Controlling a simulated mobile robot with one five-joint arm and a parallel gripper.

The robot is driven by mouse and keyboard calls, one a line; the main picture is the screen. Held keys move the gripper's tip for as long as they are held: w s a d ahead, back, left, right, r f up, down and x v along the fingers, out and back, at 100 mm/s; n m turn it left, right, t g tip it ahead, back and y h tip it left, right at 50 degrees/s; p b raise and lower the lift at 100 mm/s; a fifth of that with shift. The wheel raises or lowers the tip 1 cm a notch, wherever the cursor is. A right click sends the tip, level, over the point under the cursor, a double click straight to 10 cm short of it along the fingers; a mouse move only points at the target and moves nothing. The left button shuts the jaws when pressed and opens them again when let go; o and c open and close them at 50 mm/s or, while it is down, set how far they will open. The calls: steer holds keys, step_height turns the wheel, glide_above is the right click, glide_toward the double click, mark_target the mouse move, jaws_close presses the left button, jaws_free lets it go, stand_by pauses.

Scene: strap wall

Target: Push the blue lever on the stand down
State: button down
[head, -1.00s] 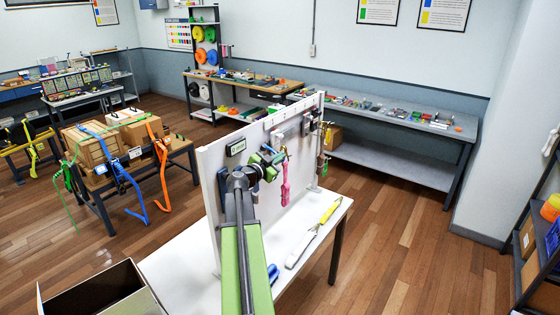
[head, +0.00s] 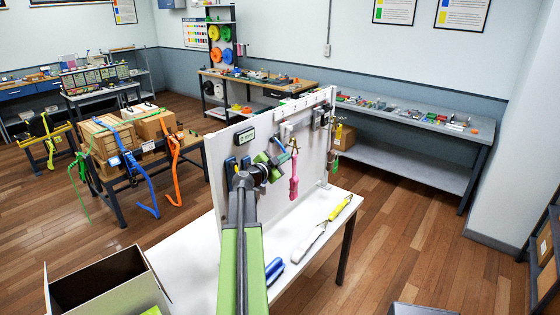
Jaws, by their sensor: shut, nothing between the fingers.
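A white upright panel stand (head: 225,195) stands on the white table, with several small fittings on its face. My gripper (head: 275,163) is shut and empty, close in front of the panel and right of that fitting. My dark wrist hides part of the panel. I cannot tell whether my gripper touches anything.
A pink strap piece (head: 294,177) hangs on the panel right of my gripper. A yellow-and-white tool (head: 340,207) and a blue-handled tool (head: 274,270) lie on the white table (head: 190,255). An open box (head: 105,290) stands at the front left. Strapped cartons (head: 105,143) are behind it.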

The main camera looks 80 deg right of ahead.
steer(key=a+r+p, duration=0.3)
steer(key=a, duration=0.7)
steer(key=shift+w+a, duration=0.15)
steer(key=shift+a, duration=0.1)
